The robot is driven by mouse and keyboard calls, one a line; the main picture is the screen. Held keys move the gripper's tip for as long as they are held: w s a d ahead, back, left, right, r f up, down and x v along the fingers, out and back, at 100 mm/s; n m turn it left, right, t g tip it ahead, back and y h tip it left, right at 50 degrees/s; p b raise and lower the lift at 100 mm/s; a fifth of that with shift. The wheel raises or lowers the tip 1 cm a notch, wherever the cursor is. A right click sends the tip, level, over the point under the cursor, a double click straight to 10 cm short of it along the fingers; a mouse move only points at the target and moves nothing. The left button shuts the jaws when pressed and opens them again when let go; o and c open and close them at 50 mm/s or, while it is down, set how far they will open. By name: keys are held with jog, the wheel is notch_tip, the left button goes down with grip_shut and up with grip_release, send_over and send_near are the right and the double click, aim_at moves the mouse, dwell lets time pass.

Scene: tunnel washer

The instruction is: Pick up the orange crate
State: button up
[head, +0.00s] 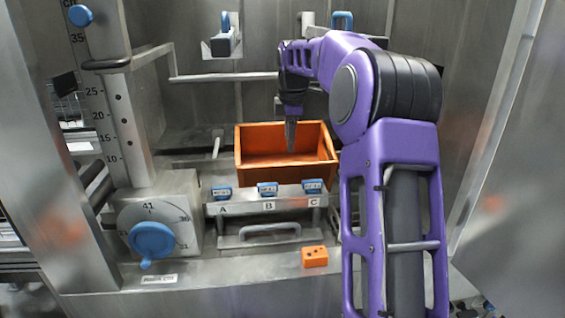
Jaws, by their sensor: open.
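The orange crate (256,174) sits upright behind the front ledge, near the middle of the head view. It is open at the top and looks empty. My purple arm reaches in from the right. My gripper (290,148) points down over the crate, in front of its back wall in the picture. I cannot tell whether its tips are inside the crate or above it. The jaws are open and nothing is between them. The arm hides part of the area to the right of the crate.
A ledge (240,208) with blue clips marked A, B and C runs before the crate. A blue dial (153,240) and a scaled post (120,110) stand left. A small orange block (315,257) is in front. A horizontal bar (225,77) crosses behind. Metal walls close both sides.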

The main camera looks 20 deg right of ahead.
aim_at(288, 168)
jog(key=x, duration=0.8)
jog(key=shift+f, duration=0.1)
jog(key=x, duration=0.5)
jog(key=shift+s+d+f, duration=0.1)
jog(key=shift+s+f, duration=0.05)
grip_shut()
dwell(0.9)
